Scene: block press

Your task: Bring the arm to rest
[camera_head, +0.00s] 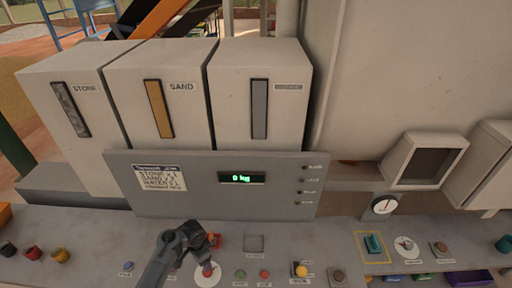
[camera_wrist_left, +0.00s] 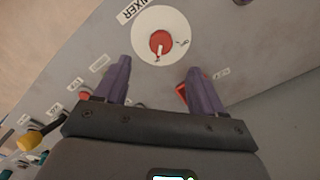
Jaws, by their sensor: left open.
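My left gripper (camera_head: 204,240) is over the front control panel (camera_head: 100,250), just behind the red mixer knob (camera_head: 207,271) in the head view. In the left wrist view, the left gripper (camera_wrist_left: 158,64) has its two purple fingers spread apart with nothing between them. The red knob (camera_wrist_left: 160,42) on its white round dial, labelled MIXER, lies beyond the fingertips, apart from them. A red part (camera_wrist_left: 181,94) shows beside one finger, partly hidden by it. My right gripper is in neither view.
Stone (camera_head: 72,120), sand (camera_head: 165,100) and a third hopper (camera_head: 259,95) stand behind a display reading 0 kg (camera_head: 242,178). Several buttons line the panel. A gauge (camera_head: 384,205), a teal switch (camera_head: 373,243) and an open chute (camera_head: 423,162) are at the right.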

